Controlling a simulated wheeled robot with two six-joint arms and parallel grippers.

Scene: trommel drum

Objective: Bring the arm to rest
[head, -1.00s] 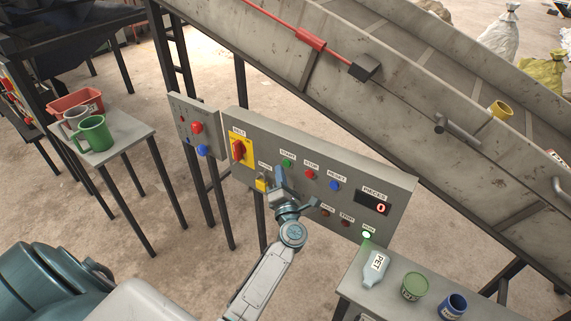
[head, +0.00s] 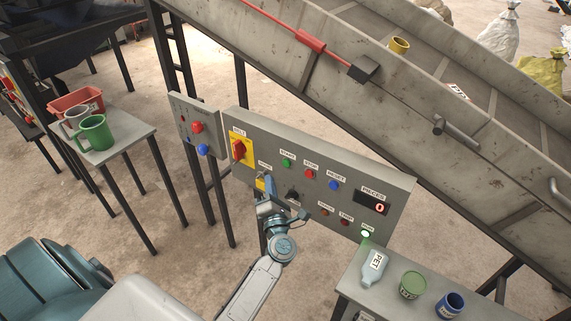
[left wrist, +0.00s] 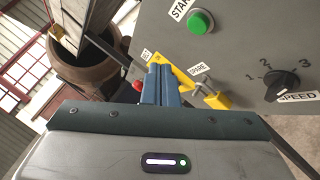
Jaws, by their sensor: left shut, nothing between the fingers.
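My left gripper (head: 269,182) is shut and empty in front of the grey control panel (head: 330,178), over its lower left part. In the left wrist view its two blue fingers (left wrist: 160,80) are together with nothing between them. The green start button (head: 287,162), the speed knob (head: 293,195) and the yellow padlock (head: 260,183) at the spare switch are close to it. The speed knob also shows in the left wrist view (left wrist: 282,87). I cannot tell the gap between fingertips and panel. My right gripper is not in view.
The green run lamp (head: 365,234) is lit. A side table at lower right holds a PET bottle (head: 373,268), a green can (head: 413,284) and a blue can (head: 451,306). A green mug (head: 95,133) stands at left.

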